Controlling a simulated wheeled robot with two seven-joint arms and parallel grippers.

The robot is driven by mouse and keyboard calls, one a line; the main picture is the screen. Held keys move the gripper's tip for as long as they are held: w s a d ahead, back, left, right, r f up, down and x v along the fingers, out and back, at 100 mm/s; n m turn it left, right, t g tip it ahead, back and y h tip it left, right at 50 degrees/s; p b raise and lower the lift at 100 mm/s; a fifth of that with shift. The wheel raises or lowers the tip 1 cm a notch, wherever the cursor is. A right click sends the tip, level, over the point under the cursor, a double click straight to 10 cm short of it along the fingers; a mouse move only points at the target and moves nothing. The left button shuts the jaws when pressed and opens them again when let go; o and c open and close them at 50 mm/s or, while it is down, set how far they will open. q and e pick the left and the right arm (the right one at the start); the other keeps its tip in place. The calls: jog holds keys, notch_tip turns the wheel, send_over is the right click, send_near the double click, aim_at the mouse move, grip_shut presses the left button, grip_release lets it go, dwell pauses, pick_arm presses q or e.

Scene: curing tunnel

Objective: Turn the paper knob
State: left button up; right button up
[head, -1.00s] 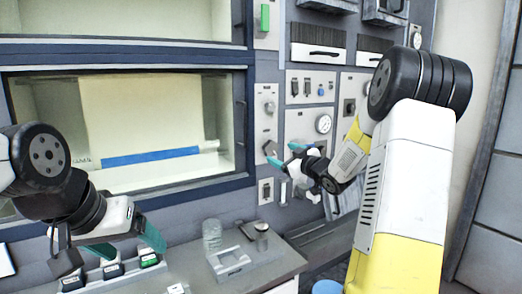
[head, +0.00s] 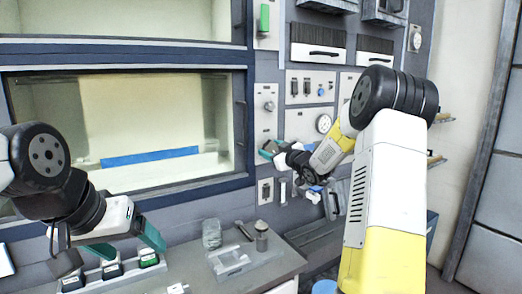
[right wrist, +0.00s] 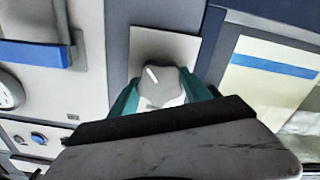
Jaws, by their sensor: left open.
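The paper knob (right wrist: 160,84) is a grey lobed knob with a white mark, on a light plate in the right wrist view. The mark tilts toward the upper left there. My right gripper (right wrist: 161,92) has one teal finger on each side of it, with no clear gap, and looks shut on it. In the head view my right gripper (head: 267,151) is at the panel right of the window and hides most of the knob. My left gripper (head: 126,241) is open and empty above the bench at the lower left.
A window (head: 150,125) with pale paper and a blue band is left of the panel. Another knob (head: 269,106) sits above my right gripper, and a gauge (head: 323,123) is to its right. A glass jar (head: 212,233) and a metal cylinder (head: 262,236) stand on the bench.

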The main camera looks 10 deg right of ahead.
jog(key=c, duration=0.6)
jog(key=shift+m, duration=0.4)
jog(key=m, duration=1.2)
jog(key=shift+d+m, duration=0.1)
jog(key=shift+m, duration=0.3)
jog(key=o, duration=1.4)
